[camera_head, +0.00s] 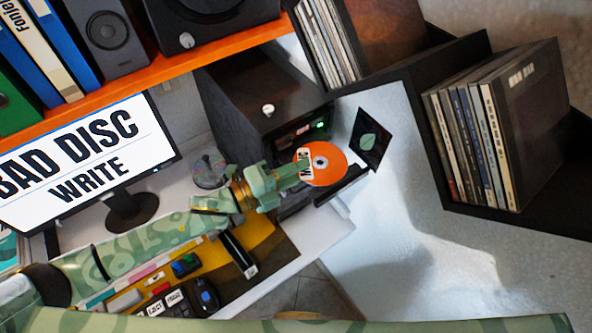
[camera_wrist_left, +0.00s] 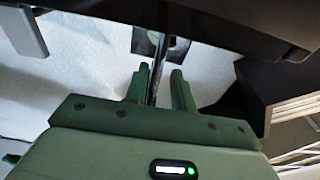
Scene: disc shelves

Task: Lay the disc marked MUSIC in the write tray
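The orange disc marked MUSIC (camera_head: 325,172) is in front of the black drive tower (camera_head: 245,95) in the head view. My left gripper (camera_head: 303,170) is shut on its left edge, by the label. In the left wrist view, the disc (camera_wrist_left: 155,75) shows edge-on as a thin line between the fingers of my left gripper (camera_wrist_left: 160,88). A dark tray (camera_head: 343,187) juts from the tower's front, just below and behind the disc in the picture. I cannot tell whether disc and tray touch. My right gripper is not in view.
A monitor (camera_head: 85,150) reads BAD DISC WRITE. A disc spindle (camera_head: 209,170) stands behind my left arm. An orange shelf (camera_head: 150,80) hangs above; a black shelf (camera_head: 470,207) holds sleeves at right.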

